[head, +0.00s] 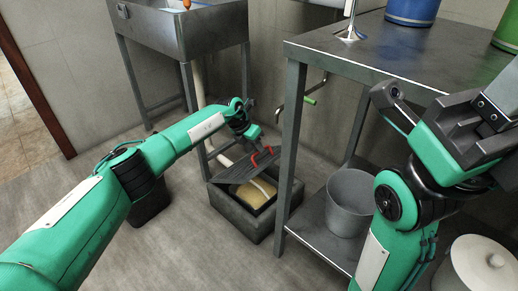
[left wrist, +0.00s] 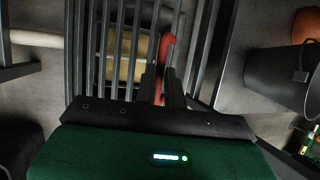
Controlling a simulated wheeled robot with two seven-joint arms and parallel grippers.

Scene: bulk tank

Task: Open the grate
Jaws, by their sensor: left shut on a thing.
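The grate (head: 240,171) is a dark slatted panel over a grey floor box (head: 246,222). It is tilted, its far side raised, and the front of the box is uncovered. My left gripper (head: 260,151) is at the grate's raised side, shut on its red handle (head: 268,151). In the left wrist view, the red handle (left wrist: 168,52) stands between the fingers (left wrist: 163,84), with the grate's bars (left wrist: 82,50) behind. A yellowish block (head: 254,193) shows inside the box. My right arm is at the right; its fingertips cannot be made out.
A steel table (head: 390,55) with a lower shelf stands right of the box, its leg (head: 291,150) close by. A grey bucket (head: 350,202) sits on that shelf. A steel sink (head: 180,30) with a pale drain pipe is behind.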

